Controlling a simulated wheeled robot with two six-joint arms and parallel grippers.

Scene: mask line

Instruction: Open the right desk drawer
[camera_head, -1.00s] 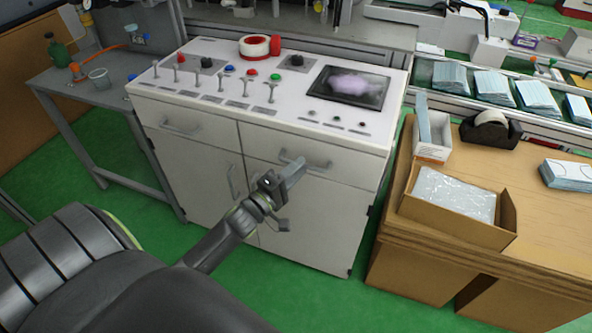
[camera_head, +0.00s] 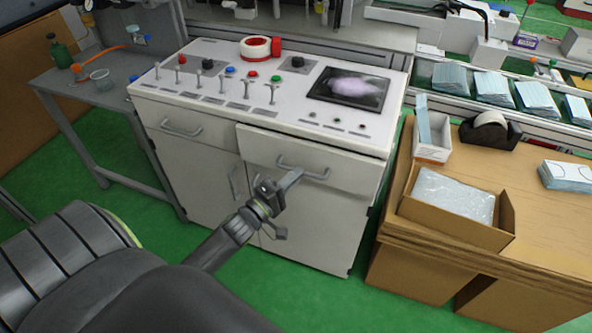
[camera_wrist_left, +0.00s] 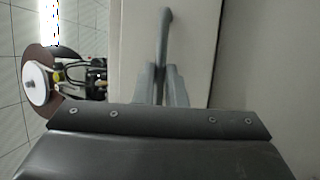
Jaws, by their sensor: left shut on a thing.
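The right desk drawer (camera_head: 345,177) is the upper right drawer of a white control desk. Its front stands a little proud of the desk, with a gap along its top and left edge. My left gripper (camera_head: 290,180) is shut on the drawer's grey bar handle (camera_head: 316,175), near the handle's left end. In the left wrist view, the fingers (camera_wrist_left: 163,85) close around the handle (camera_wrist_left: 166,40) in front of the pale drawer front (camera_wrist_left: 200,40). My right gripper is in neither view.
The left drawer (camera_head: 185,125) is shut. Cupboard doors (camera_head: 205,175) lie below. A cardboard-coloured workbench (camera_head: 540,220) with an open box (camera_head: 455,195) stands close on the right. A grey side table (camera_head: 95,90) is at the left. Green floor (camera_head: 235,300) is clear in front.

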